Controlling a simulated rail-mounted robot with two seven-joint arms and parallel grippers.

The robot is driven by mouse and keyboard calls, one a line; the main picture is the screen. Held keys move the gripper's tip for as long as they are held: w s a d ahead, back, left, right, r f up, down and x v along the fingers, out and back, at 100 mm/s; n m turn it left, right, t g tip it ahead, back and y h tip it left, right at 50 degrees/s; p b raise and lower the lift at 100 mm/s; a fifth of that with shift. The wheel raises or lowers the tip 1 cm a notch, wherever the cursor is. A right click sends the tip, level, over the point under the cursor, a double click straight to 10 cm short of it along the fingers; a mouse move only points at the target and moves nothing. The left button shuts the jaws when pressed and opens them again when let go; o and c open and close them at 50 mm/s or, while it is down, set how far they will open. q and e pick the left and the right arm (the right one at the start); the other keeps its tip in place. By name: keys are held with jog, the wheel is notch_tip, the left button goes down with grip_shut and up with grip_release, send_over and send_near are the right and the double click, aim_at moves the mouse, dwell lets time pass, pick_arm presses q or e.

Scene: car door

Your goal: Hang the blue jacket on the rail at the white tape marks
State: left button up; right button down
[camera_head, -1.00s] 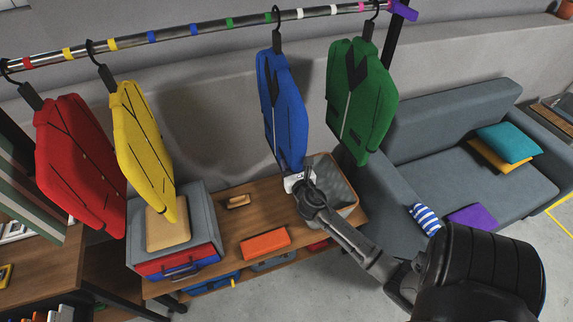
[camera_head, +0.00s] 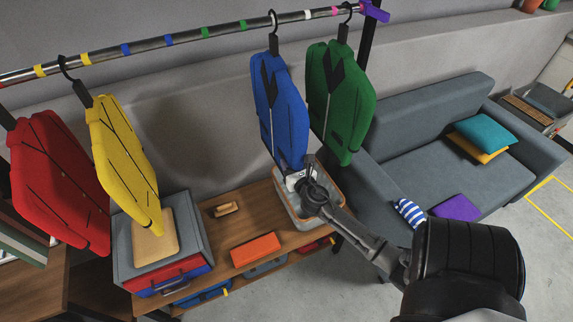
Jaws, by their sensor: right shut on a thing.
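The blue jacket (camera_head: 278,108) hangs from the rail (camera_head: 225,29) by its dark hanger hook, between the yellow and green jackets. The hook overlaps the left white tape mark. The other white tape mark (camera_head: 308,14) shows to its right. Whether the hook rests fully on the rail is hard to tell. My right gripper (camera_head: 300,178) is shut at the jacket's lower right hem, and its fingertips are partly hidden there. My left gripper is not in view.
The green jacket (camera_head: 340,100) hangs close on the right, overlapping in the picture. The yellow jacket (camera_head: 125,155) and red jacket (camera_head: 58,180) hang at left. Below stand a wooden bench (camera_head: 232,235) and a grey bin (camera_head: 285,205); a sofa (camera_head: 420,140) is at right.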

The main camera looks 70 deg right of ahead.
jog(key=shift+s+d, duration=1.6)
jog(key=shift+d, duration=0.15)
jog(key=shift+f, duration=0.2)
jog(key=c, duration=0.6)
grip_release()
jog(key=shift+f, duration=0.1)
